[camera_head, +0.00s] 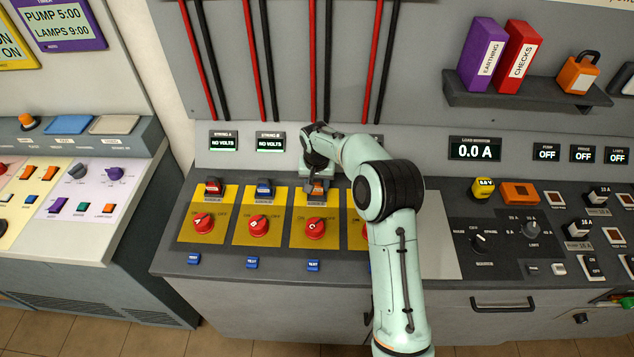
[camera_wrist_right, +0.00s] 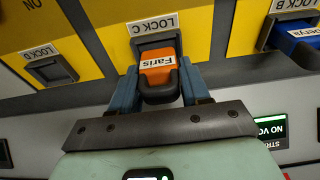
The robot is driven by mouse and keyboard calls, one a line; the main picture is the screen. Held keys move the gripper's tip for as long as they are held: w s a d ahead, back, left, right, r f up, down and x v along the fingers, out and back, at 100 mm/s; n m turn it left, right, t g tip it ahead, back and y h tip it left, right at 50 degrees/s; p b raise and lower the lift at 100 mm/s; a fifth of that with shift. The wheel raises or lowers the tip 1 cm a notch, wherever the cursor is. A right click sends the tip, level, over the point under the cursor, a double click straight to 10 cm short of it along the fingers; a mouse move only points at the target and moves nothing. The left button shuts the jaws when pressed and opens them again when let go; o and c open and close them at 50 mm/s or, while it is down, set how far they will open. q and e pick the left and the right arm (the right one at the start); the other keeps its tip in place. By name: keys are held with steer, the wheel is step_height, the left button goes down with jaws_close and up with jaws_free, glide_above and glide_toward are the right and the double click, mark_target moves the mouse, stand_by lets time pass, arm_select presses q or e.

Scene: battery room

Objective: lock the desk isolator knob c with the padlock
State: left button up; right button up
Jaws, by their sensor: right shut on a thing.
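The orange padlock (camera_wrist_right: 158,78), labelled Faris, sits at the dark holder under the LOCK C label (camera_wrist_right: 153,24). My right gripper (camera_wrist_right: 162,85) is shut on it, one blue-grey finger on each side. In the head view the gripper (camera_head: 317,181) reaches down behind the desk's third yellow panel, and the orange padlock (camera_head: 318,188) shows partly there. The red isolator knob C (camera_head: 315,229) is on that panel, in front of the padlock. I cannot tell whether the shackle is closed. My left gripper is not in view.
A red padlock (camera_head: 213,187) and a blue padlock (camera_head: 264,188) are at the holders of knob A (camera_head: 203,223) and knob B (camera_head: 258,226). My right arm hides part of the fourth panel. A shelf (camera_head: 515,93) holds binders and an orange lock-shaped item (camera_head: 577,75).

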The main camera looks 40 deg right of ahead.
mark_target(316, 181)
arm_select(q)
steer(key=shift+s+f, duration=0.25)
arm_select(e)
steer(key=shift+f, duration=0.65)
steer(key=o, duration=0.8)
steer(key=shift+o, duration=0.2)
steer(key=shift+s+a+r+p, duration=0.15)
steer(key=shift+r+p, duration=0.15)
steer(key=shift+r, duration=1.1)
steer(key=shift+s+a+r+p, duration=0.15)
steer(key=shift+r+p, duration=0.1)
steer(key=shift+r, duration=1.15)
steer(key=shift+s+a+r+p, duration=0.15)
steer(key=shift+r+p, duration=0.15)
steer(key=shift+r, duration=1.1)
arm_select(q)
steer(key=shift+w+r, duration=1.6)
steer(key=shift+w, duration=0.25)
arm_select(e)
steer(key=shift+s+r, duration=0.2)
steer(key=shift+r, duration=1.05)
steer(key=shift+a, duration=0.1)
